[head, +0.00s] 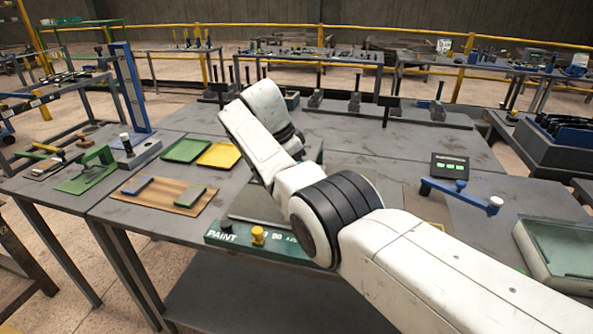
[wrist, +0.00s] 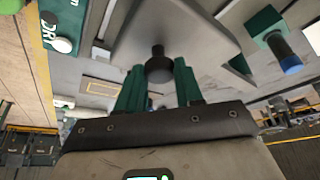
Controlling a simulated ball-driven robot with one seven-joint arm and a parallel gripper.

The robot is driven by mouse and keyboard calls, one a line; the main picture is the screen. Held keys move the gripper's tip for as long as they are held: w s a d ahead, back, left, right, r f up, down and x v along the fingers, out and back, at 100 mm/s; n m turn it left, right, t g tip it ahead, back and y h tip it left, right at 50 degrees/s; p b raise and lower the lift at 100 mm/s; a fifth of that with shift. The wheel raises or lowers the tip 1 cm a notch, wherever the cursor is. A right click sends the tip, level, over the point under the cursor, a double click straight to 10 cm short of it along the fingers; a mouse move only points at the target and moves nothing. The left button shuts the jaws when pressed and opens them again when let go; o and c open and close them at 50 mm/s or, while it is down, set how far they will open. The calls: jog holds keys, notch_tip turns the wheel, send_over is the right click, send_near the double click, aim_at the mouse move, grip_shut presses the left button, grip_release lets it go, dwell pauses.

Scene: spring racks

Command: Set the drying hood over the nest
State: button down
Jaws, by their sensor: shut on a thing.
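In the wrist view my gripper (wrist: 158,76) has its two green fingers on either side of a dark round knob (wrist: 158,64). The knob stands on a pale grey sloped metal piece, which I take for the drying hood (wrist: 192,36). My gripper is shut on this knob. In the head view my arm hides the gripper and most of what is under it. A grey sloped face (head: 252,206) shows beside the arm, behind the green panel marked PAINT (head: 225,237). I cannot make out the nest, or whether the hood touches anything below.
A yellow knob (head: 258,236) stands on the green panel. A wooden board (head: 160,196), a green tray (head: 187,150) and a yellow tray (head: 219,155) lie to the left. A blue crank arm (head: 455,190) and a pale green-topped box (head: 560,250) are at the right.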

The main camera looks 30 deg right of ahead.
jog(key=shift+w+a+r, duration=0.15)
jog(key=shift+w, duration=0.05)
jog(key=c, duration=0.8)
grip_release()
jog(key=shift+o, duration=0.2)
jog(key=b+v, duration=0.1)
jog(key=v, duration=0.9)
jog(key=shift+r, duration=0.3)
jog(key=shift+a, duration=0.1)
